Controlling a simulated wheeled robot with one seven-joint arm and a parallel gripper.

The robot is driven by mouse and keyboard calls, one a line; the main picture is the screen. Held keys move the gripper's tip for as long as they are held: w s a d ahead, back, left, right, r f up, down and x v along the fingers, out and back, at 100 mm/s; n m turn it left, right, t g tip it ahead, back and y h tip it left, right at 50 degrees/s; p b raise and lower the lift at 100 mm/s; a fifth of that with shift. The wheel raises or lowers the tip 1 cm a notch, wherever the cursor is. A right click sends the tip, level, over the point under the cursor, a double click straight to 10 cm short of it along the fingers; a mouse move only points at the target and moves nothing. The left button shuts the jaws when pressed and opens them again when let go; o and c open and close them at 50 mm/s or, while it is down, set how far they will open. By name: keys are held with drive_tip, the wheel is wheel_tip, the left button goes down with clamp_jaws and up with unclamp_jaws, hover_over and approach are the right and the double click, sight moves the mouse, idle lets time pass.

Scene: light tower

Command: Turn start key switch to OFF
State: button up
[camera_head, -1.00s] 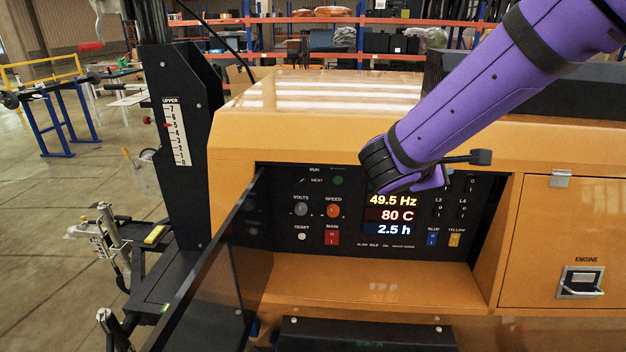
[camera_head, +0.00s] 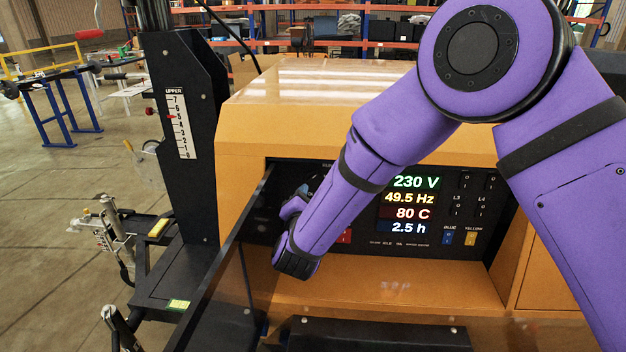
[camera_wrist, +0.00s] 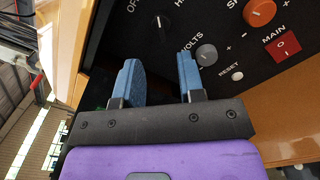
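The start key switch (camera_wrist: 160,22) shows near the top edge of the wrist view as a small silvery piece on the black panel. An "OFF" label stands at its upper left and a cut-off label starting with "H" at its upper right. How the key is turned cannot be told. In the head view my arm hides the switch. My gripper (camera_wrist: 160,77) has two blue fingers, apart with nothing between them, pointing towards the panel just below the switch in the picture. In the head view my gripper (camera_head: 306,188) is at the panel's left part, mostly hidden behind my wrist.
The wrist view shows the grey VOLTS knob (camera_wrist: 206,55) right of the fingers, the orange SPEED knob (camera_wrist: 259,12), the white RESET button (camera_wrist: 237,76) and the red MAIN switch (camera_wrist: 283,46). A dark open door (camera_head: 215,270) stands close left of my wrist. The displays (camera_head: 409,205) are lit.

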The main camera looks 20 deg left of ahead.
sight(313, 178)
drive_tip(key=x, duration=0.8)
drive_tip(key=shift+w, duration=0.3)
drive_tip(key=c, duration=0.6)
